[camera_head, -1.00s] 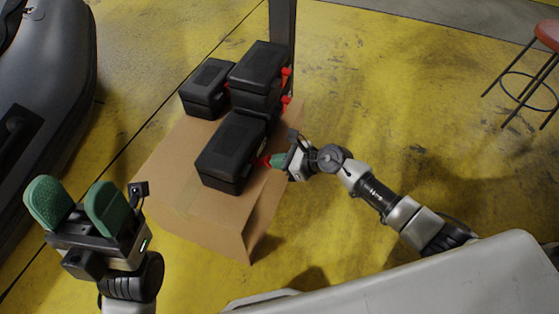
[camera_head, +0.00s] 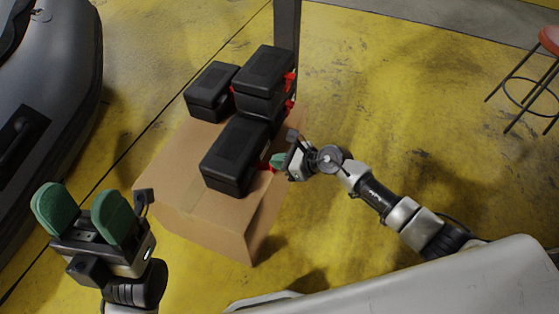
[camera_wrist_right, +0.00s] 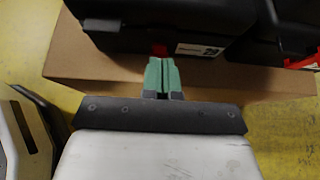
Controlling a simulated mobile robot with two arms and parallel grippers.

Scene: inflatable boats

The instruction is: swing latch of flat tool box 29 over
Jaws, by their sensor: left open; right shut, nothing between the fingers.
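The flat black tool box (camera_head: 236,152) lies on the near part of a cardboard box. In the right wrist view its dark front (camera_wrist_right: 120,22) carries a white label (camera_wrist_right: 197,50) with a number that looks like 29. Its red latch (camera_head: 266,167) is on the side facing my right gripper; part of the red (camera_wrist_right: 160,48) shows just above the fingertips. My right gripper (camera_head: 277,161) is shut and empty, its green fingers (camera_wrist_right: 161,74) close at the latch; I cannot tell whether they touch. My left gripper (camera_head: 85,210) is open and empty, left of the cardboard box.
The cardboard box (camera_head: 190,213) bears more black cases: one at the back left (camera_head: 211,91) and a stack at the back right (camera_head: 263,70) with red latches. A dark post (camera_head: 286,30) stands behind. A grey inflatable boat (camera_head: 60,80) is at left, a red stool (camera_head: 549,38) far right.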

